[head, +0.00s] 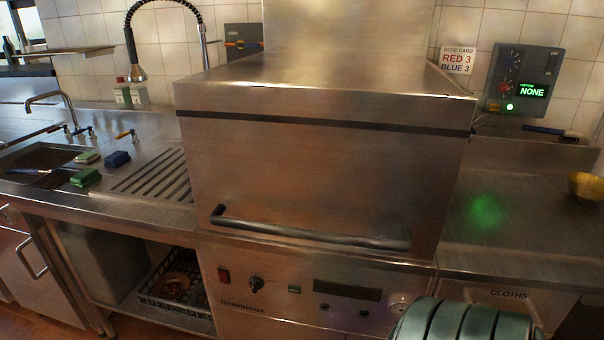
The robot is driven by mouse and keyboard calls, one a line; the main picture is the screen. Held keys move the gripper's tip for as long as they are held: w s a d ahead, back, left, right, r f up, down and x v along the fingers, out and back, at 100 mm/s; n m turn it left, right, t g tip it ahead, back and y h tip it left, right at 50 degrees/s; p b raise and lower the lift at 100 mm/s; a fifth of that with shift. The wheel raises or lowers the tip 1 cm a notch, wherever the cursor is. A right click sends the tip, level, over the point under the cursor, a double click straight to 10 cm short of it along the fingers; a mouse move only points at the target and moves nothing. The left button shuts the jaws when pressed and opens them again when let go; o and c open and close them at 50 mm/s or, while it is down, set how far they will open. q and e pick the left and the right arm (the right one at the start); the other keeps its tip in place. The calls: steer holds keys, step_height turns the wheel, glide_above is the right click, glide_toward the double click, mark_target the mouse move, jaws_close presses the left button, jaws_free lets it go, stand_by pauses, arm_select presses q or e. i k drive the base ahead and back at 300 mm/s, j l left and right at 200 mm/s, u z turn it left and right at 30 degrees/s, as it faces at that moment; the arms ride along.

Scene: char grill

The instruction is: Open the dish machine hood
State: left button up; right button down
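The dish machine hood (320,165) is a large steel box in the middle of the head view. It is down, with its lower edge at the control panel. A dark bar handle (310,236) runs across the lower front of the hood. The machine's front panel (310,290) below it carries a red switch, a knob and a dark display. A green ribbed rounded object (468,322) shows at the bottom right edge, possibly part of my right arm. Neither gripper shows in the view, and nothing is seen touching the handle.
A steel counter with a sink (40,160), sponges (86,177) and a spray tap (132,60) lies to the left. The right counter (490,235) is mostly clear, with a brass bowl (586,186) at its far end. A control box (524,80) reading NONE hangs on the wall.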

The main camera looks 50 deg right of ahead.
mark_target(352, 152)
steer(key=z, duration=1.6)
